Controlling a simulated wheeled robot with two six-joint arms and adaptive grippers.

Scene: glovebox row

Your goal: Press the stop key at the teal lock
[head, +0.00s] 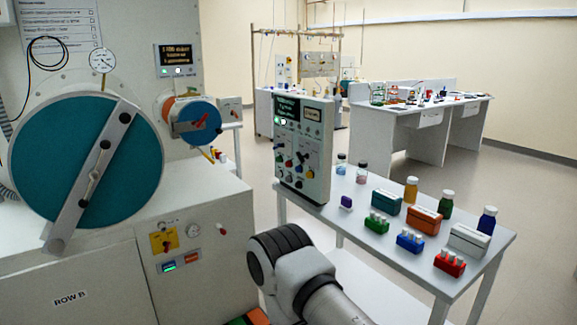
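The teal lock is a large round teal door (62,165) in the grey wall at the left, with a grey bar (92,180) slanting across it. On the cabinet front below and right of it is a small plate with two keys: a green-lit key (169,267) at left and an orange-red key (194,259) at right. Their labels are too small to read. A part of my arm shows at the bottom middle, right of the keys and apart from them in the picture. No gripper fingers of either arm show.
A yellow switch plate (163,242) and a small gauge (193,231) sit just above the keys. A smaller blue lock (196,121) is farther back. At right, a white table (408,262) holds an instrument panel (304,150), bottles and coloured racks. Floor shows beyond it.

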